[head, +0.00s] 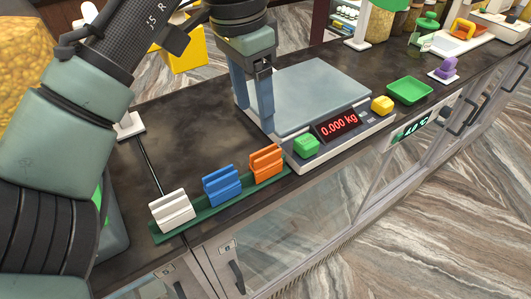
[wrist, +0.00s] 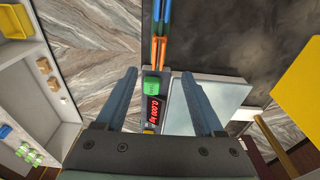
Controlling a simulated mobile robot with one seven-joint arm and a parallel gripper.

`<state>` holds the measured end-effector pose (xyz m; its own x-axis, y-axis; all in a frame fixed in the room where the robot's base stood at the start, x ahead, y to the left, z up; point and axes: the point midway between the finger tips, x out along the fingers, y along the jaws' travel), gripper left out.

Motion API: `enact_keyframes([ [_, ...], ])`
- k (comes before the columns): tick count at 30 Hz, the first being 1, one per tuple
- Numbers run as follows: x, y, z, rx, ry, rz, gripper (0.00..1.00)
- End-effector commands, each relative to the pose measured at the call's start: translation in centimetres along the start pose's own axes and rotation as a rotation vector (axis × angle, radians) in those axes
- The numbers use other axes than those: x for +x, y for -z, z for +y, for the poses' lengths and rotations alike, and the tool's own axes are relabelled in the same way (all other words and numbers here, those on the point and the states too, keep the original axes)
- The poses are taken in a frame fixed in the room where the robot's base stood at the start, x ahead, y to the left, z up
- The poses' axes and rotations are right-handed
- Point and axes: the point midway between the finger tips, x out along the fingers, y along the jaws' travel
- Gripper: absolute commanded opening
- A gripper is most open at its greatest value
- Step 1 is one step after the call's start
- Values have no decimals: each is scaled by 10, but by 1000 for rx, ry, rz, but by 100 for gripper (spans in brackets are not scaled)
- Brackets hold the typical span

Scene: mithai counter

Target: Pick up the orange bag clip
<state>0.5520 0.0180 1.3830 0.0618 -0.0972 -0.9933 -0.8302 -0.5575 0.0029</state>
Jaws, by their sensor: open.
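The orange bag clip (head: 266,163) stands at the right end of a dark green strip-shaped tray (head: 215,216) along the counter's front edge. A blue clip (head: 222,186) and a white clip (head: 171,211) stand to its left in the same tray. My gripper (head: 256,118) is open and empty, pointing down above the counter beside the scale, behind and higher than the orange clip. In the wrist view the orange clip (wrist: 158,50) shows beyond the fingertips, roughly centred between the fingers of my gripper (wrist: 159,75); the blue clip (wrist: 164,18) is farther up.
A scale (head: 310,90) reading 0.000 kg stands right of the tray. A green dish (head: 410,90) and a purple clip (head: 445,69) are farther right. The counter behind the clips is clear.

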Motion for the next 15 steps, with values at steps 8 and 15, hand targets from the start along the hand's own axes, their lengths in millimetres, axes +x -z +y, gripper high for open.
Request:
enact_keyframes([
  [8, 48, 2, 1, 2, 0, 2, 70],
  [15, 64, 3, 1, 2, 2, 5, 70],
])
